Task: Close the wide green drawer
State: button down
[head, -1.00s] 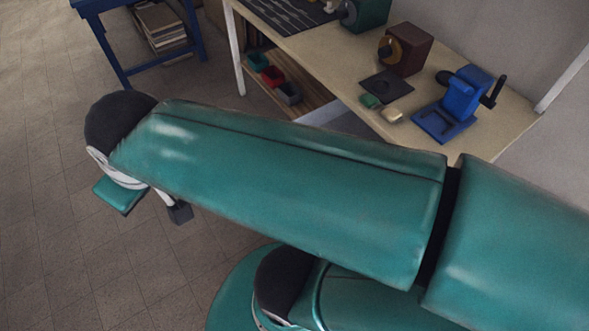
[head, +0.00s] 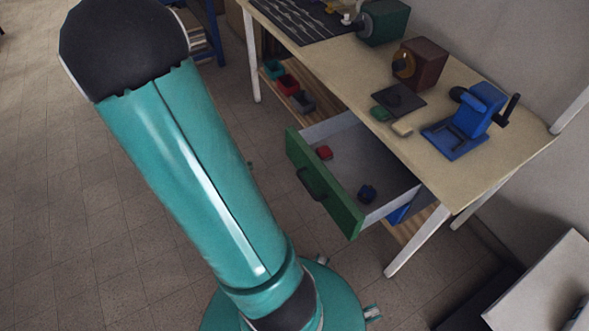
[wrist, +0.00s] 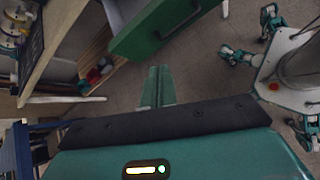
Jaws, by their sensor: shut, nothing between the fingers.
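The wide green drawer (head: 346,213) is open under the bench in the head view, its green front standing well out from the table. A dark handle (head: 311,184) is on the front. Inside lie a small red object (head: 323,152) and a small dark blue object (head: 367,192). In the wrist view the green drawer front (wrist: 160,25) is at the top, ahead of my gripper (wrist: 159,70). The fingers are shut and empty, and appear apart from the drawer.
The bench (head: 350,75) carries a blue tool (head: 473,120), a brown machine (head: 420,62) and a green machine (head: 385,20). Small bins (head: 288,84) sit on the lower shelf. A grey box-like piece (head: 545,285) is at bottom right. Tiled floor lies open at left.

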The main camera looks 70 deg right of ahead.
aim_at(313, 176)
jog(key=s+d+f+n, duration=0.1)
jog(key=s+d+f, duration=0.3)
jog(key=f, duration=0.1)
jog(key=s+d+f+n+g, duration=0.1)
jog(key=s+d+f+n, duration=0.1)
jog(key=s+d+f, duration=0.2)
jog(key=s+d+f+n+g+h, duration=0.1)
jog(key=s+d+f, duration=0.3)
jog(key=f, duration=0.3)
jog(key=shift+s+d+f+n, duration=0.1)
jog(key=shift+s+d+n, duration=0.05)
jog(key=shift+s, duration=0.3)
jog(key=shift+s+d+f+n, duration=0.1)
jog(key=shift+s+d+n, duration=0.05)
jog(key=shift+s, duration=0.25)
